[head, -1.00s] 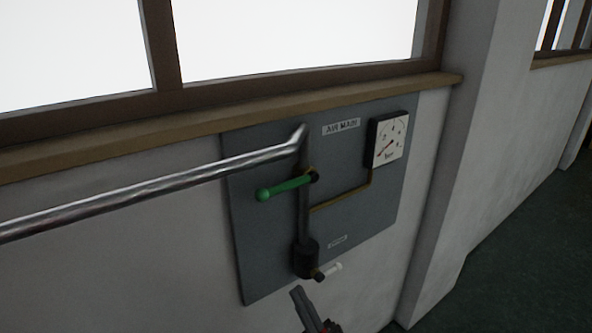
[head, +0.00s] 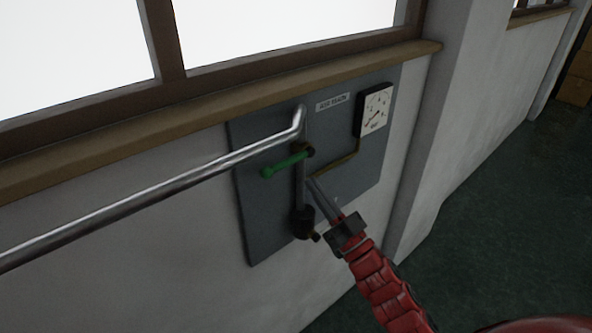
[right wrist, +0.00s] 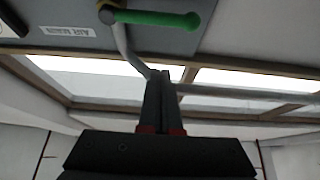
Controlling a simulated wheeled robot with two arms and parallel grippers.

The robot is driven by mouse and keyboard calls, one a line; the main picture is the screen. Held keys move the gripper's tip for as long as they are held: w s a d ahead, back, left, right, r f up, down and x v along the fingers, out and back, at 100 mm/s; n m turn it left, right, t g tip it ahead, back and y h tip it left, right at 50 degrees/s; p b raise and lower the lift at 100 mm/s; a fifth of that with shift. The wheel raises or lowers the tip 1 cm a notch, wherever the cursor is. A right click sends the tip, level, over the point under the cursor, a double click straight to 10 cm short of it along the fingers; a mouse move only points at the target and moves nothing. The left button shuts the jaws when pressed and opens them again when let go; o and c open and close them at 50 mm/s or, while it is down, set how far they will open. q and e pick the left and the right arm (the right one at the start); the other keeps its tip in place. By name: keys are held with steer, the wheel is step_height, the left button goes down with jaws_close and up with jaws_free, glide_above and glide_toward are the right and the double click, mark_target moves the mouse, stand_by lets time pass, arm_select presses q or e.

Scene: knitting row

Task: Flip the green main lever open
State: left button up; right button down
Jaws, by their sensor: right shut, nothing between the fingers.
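The green main lever (head: 287,165) sticks out to the left and slightly down from its pivot on the vertical pipe (head: 300,185) of the grey wall panel. My right gripper (head: 313,184) is shut and empty. In the head view its fingertips appear just below and right of the lever's pivot, apart from the green handle. In the right wrist view, which looks upside down, the lever (right wrist: 158,19) lies across the top, beyond the shut fingertips (right wrist: 163,74). My left gripper is not in view.
A pressure gauge (head: 375,108) sits at the panel's upper right, with a thin brass pipe running to it. A long silver pipe (head: 150,197) runs left from the panel top, below the wooden sill (head: 200,112). A dark fitting (head: 302,222) sits low, partly beside my gripper.

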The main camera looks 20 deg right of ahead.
step_height(320, 180, up, 5)
steer(key=p, duration=0.4)
glide_above(289, 164)
steer(key=s, duration=0.3)
steer(key=f, duration=0.1)
steer(key=f+p, duration=0.1)
steer(key=w+f, duration=0.1)
steer(key=shift+a+f, duration=0.2)
steer(key=shift+a, duration=0.2)
steer(key=shift+f, duration=0.3)
steer(key=shift+f, duration=0.1)
steer(key=shift+a+f+n+y, duration=0.1)
steer(key=shift+f+n+y, duration=0.1)
steer(key=shift+n+y, duration=0.3)
